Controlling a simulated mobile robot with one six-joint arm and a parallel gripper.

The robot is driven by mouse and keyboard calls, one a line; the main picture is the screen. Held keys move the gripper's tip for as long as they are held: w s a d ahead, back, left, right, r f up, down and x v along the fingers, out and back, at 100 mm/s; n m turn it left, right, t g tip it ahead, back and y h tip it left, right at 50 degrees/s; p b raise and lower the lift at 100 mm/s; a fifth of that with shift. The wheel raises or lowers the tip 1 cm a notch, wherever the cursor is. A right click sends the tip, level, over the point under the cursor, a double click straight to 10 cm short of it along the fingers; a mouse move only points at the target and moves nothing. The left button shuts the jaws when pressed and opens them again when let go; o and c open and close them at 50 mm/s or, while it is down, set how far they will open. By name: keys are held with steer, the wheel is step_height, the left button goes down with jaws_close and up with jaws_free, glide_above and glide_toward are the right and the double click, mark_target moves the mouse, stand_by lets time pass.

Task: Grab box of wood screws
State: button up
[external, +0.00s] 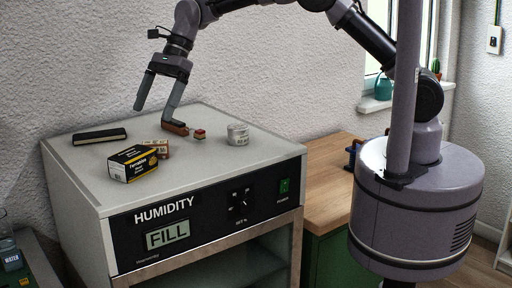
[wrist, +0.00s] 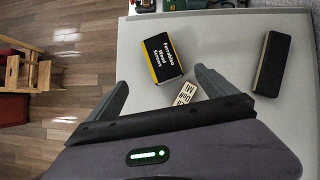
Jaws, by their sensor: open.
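The box of wood screws (external: 133,164) is black with a yellow edge and lies on top of the grey humidity cabinet, towards its front left. My gripper (external: 154,112) is open and empty, above the cabinet top and behind the box in the external view. Both fingers also show in the wrist view (wrist: 160,82), apart from the box.
A small lettered box (external: 157,147) lies close beside the screw box; it also shows near the right finger (wrist: 186,93).

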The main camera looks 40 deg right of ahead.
mark_target(133, 153)
steer(key=x, duration=0.8)
steer(key=shift+a+f, duration=0.1)
steer(key=shift+a, duration=0.05)
steer(key=x, duration=0.5)
steer(key=shift+a, duration=0.35)
steer(key=shift+d, duration=0.15)
steer(key=shift+c, duration=0.7)
jaws_close()
